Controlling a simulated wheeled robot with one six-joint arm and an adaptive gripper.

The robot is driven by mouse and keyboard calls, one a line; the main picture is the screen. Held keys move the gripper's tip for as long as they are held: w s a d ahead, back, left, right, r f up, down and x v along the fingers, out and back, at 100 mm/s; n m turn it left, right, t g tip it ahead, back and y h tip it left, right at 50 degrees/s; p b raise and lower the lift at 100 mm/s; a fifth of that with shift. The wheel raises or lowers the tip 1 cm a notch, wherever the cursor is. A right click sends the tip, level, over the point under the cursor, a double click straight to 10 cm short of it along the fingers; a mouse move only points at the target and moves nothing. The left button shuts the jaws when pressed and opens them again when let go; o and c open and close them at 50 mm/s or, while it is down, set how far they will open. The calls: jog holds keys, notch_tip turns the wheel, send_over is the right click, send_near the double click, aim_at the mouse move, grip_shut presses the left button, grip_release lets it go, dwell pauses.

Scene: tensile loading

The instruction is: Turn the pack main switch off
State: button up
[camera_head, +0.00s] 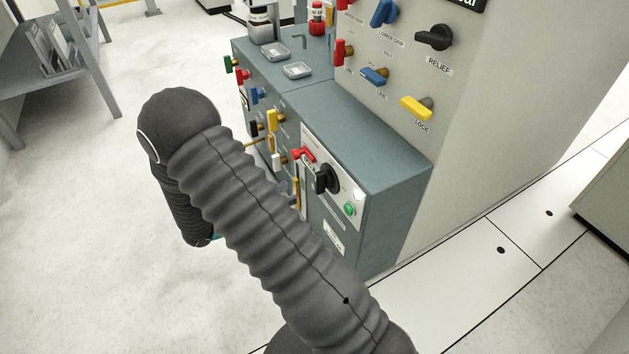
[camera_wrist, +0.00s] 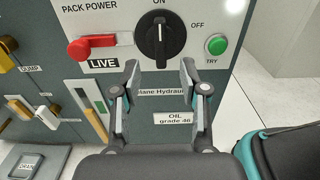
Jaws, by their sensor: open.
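The pack main switch is a black rotary knob (camera_wrist: 159,40) on a white panel marked PACK POWER. Its white pointer line stands upright toward the ON mark; OFF is printed to its right. It also shows in the head view (camera_head: 326,179). My gripper (camera_wrist: 160,73) is open and empty in the wrist view, its two fingertips either side of the knob's line, just below the knob and apparently not around it. I cannot tell the remaining distance. In the head view my arm hides the gripper.
A red lever (camera_wrist: 92,47) sits left of the knob above a LIVE label. A green TRY button (camera_wrist: 216,44) is to the right. Yellow-handled valves (camera_wrist: 18,107) lie further left. A grey upper panel with a yellow LOCK handle (camera_head: 417,107) rises behind the cabinet.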

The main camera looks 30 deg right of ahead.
aim_at(316, 181)
jog(key=d, duration=0.9)
jog(key=shift+w+d+p, duration=0.1)
jog(key=shift+d+p, duration=0.1)
jog(key=shift+p, duration=0.1)
grip_shut()
